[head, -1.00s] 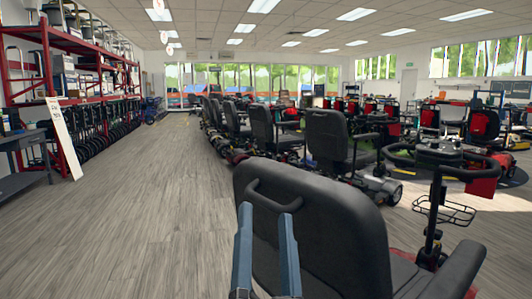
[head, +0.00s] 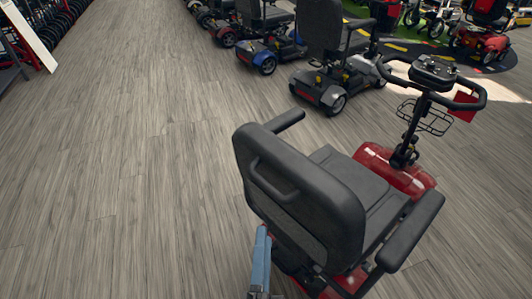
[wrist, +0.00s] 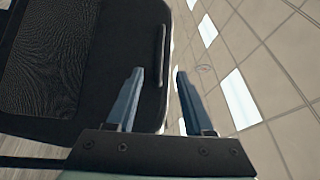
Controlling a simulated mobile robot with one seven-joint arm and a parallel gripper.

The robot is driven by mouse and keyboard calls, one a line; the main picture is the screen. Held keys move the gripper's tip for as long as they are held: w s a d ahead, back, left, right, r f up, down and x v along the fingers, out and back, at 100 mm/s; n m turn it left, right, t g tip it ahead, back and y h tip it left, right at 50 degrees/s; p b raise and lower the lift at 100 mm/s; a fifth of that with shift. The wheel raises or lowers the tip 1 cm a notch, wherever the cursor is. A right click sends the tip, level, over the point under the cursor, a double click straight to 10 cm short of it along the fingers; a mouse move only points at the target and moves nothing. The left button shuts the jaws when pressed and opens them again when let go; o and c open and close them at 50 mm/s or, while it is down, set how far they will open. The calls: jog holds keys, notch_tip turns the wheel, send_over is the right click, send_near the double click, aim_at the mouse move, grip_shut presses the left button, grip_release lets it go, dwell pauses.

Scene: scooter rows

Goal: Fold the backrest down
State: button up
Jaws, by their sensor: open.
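The backrest (head: 300,180) of the nearest scooter stands upright above its seat (head: 367,187), seen from behind in the head view. It is black and padded, with a loop handle (head: 268,181) on its rear face. The scooter's body (head: 395,172) is red. My gripper (head: 262,230) is behind the backrest, low in the head view, below the handle. In the wrist view my gripper (wrist: 159,70) is open, its two blue-grey fingers apart and nothing between them. The handle (wrist: 160,55) shows just beyond the fingertips, with the backrest (wrist: 85,60) to the left. I cannot tell whether they touch.
The scooter's tiller (head: 435,75) with its basket (head: 425,117) stands in front of the seat. Armrests flank the seat, one (head: 411,232) on the right. Another scooter (head: 330,50) is parked ahead. The wood floor (head: 130,170) at left is clear.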

aim_at(268, 185)
jog(key=w, duration=0.3)
jog(key=w+r+p, duration=0.1)
jog(key=w, duration=0.3)
jog(key=w+p, duration=0.1)
jog(key=w, duration=0.3)
jog(key=shift+d+r, duration=0.35)
jog(key=shift+d, duration=0.05)
jog(key=shift+w+p, duration=0.3)
jog(key=shift+w, duration=0.35)
grip_shut()
dwell(0.5)
